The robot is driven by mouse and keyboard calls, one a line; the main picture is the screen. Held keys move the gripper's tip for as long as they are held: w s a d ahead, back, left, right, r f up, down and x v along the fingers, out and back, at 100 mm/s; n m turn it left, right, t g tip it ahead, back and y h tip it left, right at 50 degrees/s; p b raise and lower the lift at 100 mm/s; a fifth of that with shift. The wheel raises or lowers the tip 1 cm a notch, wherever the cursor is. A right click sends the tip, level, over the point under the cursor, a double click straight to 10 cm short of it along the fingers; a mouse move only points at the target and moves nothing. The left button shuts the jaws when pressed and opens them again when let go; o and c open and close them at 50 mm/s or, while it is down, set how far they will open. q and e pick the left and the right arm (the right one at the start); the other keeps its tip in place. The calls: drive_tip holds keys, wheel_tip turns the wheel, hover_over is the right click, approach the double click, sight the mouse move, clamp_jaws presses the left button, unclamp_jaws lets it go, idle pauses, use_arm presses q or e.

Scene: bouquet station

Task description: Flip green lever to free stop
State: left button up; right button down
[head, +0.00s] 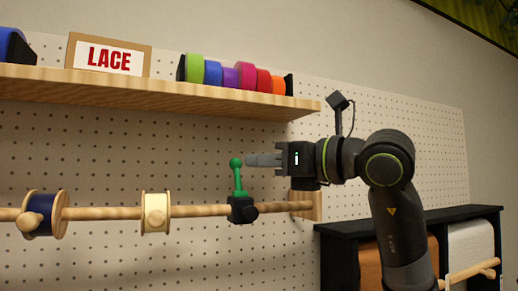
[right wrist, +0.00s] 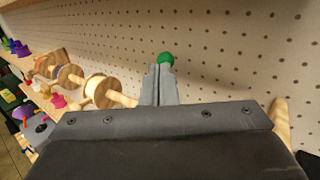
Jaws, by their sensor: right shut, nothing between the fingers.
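The green lever (head: 238,178) stands nearly upright, with a round knob on top, on a black stop block (head: 242,209) on the wooden rod (head: 190,211). My right gripper (head: 250,160) is shut and empty. It comes from the right, its fingertips level with the knob and touching or very near it. In the right wrist view the green knob (right wrist: 166,59) shows just past the shut fingertips (right wrist: 161,72); the fingers hide the rest of the lever. My left gripper is not in view.
A navy ribbon spool (head: 41,213) and a cream spool (head: 155,212) sit on the rod left of the stop. A shelf (head: 150,92) with a LACE sign and coloured rolls is above. A pegboard (head: 110,150) is behind. A black rack (head: 335,255) stands lower right.

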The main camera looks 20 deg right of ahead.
drive_tip(key=shift+w+a, duration=0.25)
drive_tip(key=shift+w, duration=0.15)
drive_tip(key=shift+s, duration=0.1)
drive_tip(key=shift+r+p, duration=0.15)
drive_tip(key=shift+p, duration=0.15)
drive_tip(key=shift+w+m+g+h+p, duration=0.4)
drive_tip(key=shift+w+g+p, duration=0.1)
drive_tip(key=shift+w+p, duration=0.3)
